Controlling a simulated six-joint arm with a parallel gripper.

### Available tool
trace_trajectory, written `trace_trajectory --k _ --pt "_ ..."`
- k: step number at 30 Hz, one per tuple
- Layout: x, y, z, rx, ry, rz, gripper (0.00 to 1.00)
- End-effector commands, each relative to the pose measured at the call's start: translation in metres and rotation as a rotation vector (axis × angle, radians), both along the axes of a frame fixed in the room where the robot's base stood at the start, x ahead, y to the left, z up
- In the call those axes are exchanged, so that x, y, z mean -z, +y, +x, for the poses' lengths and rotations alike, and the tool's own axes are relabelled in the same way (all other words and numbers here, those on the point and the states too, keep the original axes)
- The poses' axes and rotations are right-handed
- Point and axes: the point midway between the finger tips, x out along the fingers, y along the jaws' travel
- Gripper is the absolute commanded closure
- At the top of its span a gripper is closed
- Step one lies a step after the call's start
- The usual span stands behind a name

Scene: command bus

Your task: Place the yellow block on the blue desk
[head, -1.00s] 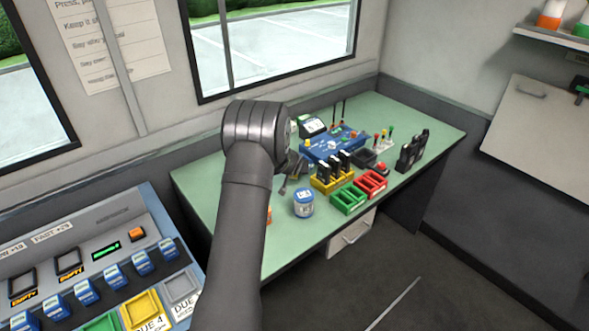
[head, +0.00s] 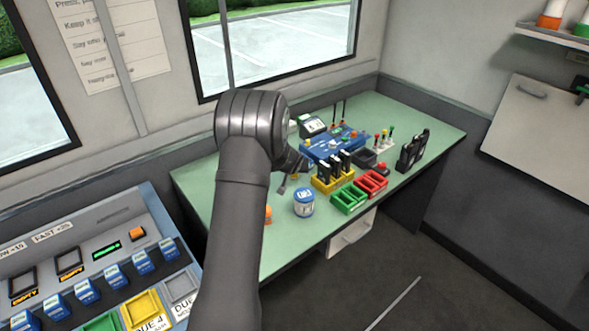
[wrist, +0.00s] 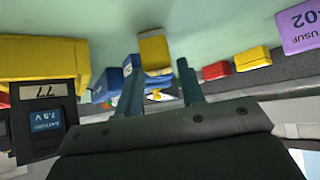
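A yellow block (wrist: 153,50) shows in the wrist view, in line with the gap between my fingertips. My gripper (wrist: 159,68) is open, with its two fingers apart around or just short of the block. A gap shows at the block's right side; I cannot tell whether the left finger touches it. In the head view my arm hides most of the gripper and I cannot single out the block. The blue desk (head: 323,150) is a console with small knobs at the back of the green table. A blue part also shows behind my left finger in the wrist view.
A yellow rack (head: 321,185) with upright black batteries stands close to my gripper; it looms at left in the wrist view. Green tray (head: 348,203), red tray (head: 376,184) and blue-lidded jar (head: 303,205) stand in front. A purple tag (wrist: 298,27) shows at upper right.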

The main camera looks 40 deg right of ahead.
Motion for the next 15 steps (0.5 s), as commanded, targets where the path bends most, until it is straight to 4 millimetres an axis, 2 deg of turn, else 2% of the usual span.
trace_trajectory --k 6,15 --pt "-0.03 0.02 -0.02 0.0 -0.001 -0.001 0.64" --pt "-0.057 0.039 -0.04 0.0 -0.001 -0.001 0.64"
